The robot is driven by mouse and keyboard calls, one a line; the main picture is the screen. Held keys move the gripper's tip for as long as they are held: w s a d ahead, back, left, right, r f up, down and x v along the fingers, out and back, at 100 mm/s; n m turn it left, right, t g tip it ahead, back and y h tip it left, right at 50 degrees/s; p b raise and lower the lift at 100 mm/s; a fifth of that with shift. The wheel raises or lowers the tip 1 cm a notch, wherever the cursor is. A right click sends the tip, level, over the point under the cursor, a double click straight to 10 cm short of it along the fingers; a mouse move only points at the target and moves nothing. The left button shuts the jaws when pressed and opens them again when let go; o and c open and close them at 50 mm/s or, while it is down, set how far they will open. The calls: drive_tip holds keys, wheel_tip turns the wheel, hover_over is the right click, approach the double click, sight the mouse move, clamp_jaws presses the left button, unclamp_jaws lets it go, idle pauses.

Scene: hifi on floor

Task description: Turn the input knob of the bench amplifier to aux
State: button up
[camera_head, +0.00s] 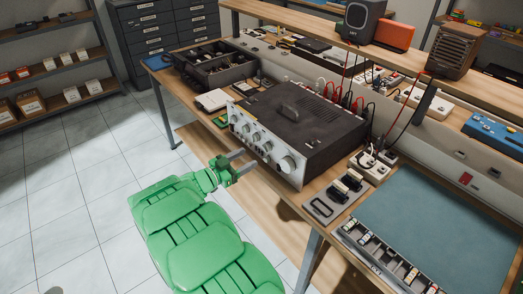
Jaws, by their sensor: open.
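The bench amplifier (300,122) is a dark box with a silver front panel, standing on the wooden workbench (262,196). Its front faces left toward my arm and carries several round silver knobs, with a large one (287,164) at the right end. Smaller knobs, such as one at the panel's middle (256,138), sit in a row to the left. The labels are too small to read, so I cannot tell which is the input knob. My green arm reaches up from the bottom. My gripper (240,160) is open, just in front of the panel; contact with it cannot be told.
A dark parts tray (215,72) stands behind left of the amplifier. Cables (350,100) run from its back. A grey tool holder (338,198), a green-grey mat (425,240) and a parts organizer (385,262) lie to the right.

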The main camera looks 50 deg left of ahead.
sight(267, 148)
drive_tip(key=w, duration=0.7)
drive_tip(key=shift+w, duration=0.4)
drive_tip(key=c, duration=1)
